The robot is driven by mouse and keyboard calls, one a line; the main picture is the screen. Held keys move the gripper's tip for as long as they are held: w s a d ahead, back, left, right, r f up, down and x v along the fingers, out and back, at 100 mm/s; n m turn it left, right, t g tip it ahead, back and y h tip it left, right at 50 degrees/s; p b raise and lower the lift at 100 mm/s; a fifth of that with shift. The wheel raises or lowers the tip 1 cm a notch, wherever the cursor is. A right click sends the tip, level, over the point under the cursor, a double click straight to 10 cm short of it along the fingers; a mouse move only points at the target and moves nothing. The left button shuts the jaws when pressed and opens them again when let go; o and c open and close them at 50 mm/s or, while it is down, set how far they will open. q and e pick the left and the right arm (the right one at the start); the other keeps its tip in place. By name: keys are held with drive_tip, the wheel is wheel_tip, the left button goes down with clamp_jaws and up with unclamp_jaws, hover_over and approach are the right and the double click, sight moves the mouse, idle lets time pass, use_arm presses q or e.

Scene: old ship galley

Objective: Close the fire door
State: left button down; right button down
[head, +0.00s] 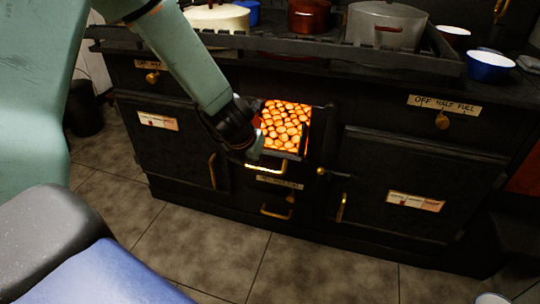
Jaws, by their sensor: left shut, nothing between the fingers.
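The firebox of the black stove shows open, with glowing orange coals (285,122) in its mouth in the head view. The fire door itself is hard to make out; dark metal edges the opening, and my gripper hides its left side. My left gripper (255,148) is shut and empty at the lower left of the opening. It overlaps the opening's left edge in the picture; I cannot tell whether it touches anything. A bright slot (267,168) glows just under the coals. My right gripper is not in view.
Closed oven doors flank the firebox, left (168,150) and right (410,190). Pots, including a grey one (385,27), stand behind the stove rail (300,47). A brass-handled drawer (277,208) is below.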

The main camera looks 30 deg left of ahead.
sight(265, 170)
use_arm(q)
drive_tip(key=shift+n, duration=0.6)
drive_tip(key=x, duration=0.3)
drive_tip(key=b+x, duration=0.1)
drive_tip(key=x, duration=0.2)
drive_tip(key=w+b+x, duration=0.1)
drive_tip(key=x, duration=0.2)
drive_tip(key=shift+w+a+r, duration=0.15)
drive_tip(key=shift+r, duration=0.15)
drive_tip(key=shift+w+a+r+p, duration=0.15)
drive_tip(key=shift+w+r+p, duration=0.55)
drive_tip(key=shift+r+p, duration=0.1)
drive_tip(key=shift+r, duration=0.1)
